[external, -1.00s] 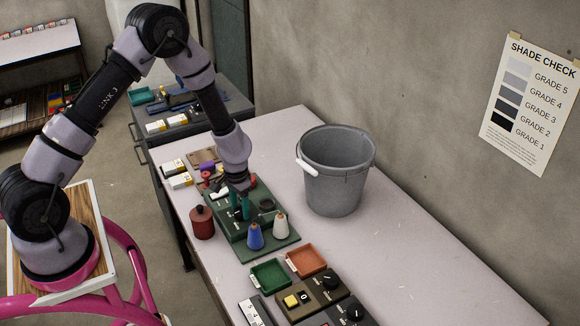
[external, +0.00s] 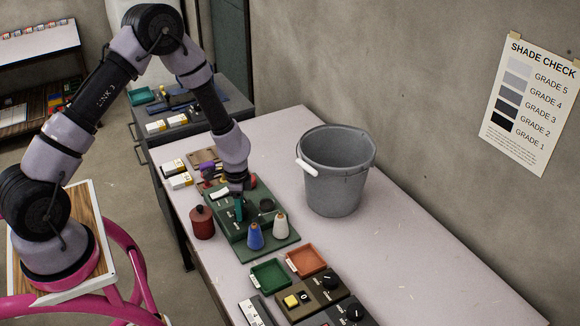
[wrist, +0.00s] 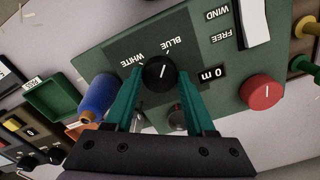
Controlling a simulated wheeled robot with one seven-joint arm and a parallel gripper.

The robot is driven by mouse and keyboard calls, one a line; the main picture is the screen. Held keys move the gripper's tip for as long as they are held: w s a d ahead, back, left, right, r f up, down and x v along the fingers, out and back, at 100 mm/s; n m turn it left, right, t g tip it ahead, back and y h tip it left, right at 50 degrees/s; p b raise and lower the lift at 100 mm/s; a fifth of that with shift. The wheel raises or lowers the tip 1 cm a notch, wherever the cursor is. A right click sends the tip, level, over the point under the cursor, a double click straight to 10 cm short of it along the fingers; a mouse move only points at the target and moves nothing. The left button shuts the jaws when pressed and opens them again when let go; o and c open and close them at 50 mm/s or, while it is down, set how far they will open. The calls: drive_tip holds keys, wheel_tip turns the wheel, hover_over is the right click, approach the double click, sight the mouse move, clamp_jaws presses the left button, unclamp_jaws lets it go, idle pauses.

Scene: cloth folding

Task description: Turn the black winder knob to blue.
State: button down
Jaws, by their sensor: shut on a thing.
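The black winder knob (wrist: 158,73) sits on the green winder panel (wrist: 112,38) in the wrist view. The labels WHITE and BLUE are printed by it, upside down in this view. Its white pointer line is tilted toward the BLUE label. My gripper (wrist: 159,75) is shut on the knob, with one teal finger on each side. In the external view my gripper (external: 238,214) is down at the green winder (external: 236,227), and the knob is hidden there.
A red knob (wrist: 262,92), a white switch (wrist: 256,22) and a "0 m" counter (wrist: 212,74) share the panel. A dark red canister (external: 202,223) stands left of the winder. A grey bucket (external: 337,185) stands behind right. Green (external: 270,275) and orange (external: 306,260) trays lie in front.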

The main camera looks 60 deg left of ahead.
drive_tip(key=shift+m, duration=0.3)
drive_tip(key=shift+c, duration=1.2)
unclamp_jaws()
wheel_tip(320, 180, up, 11)
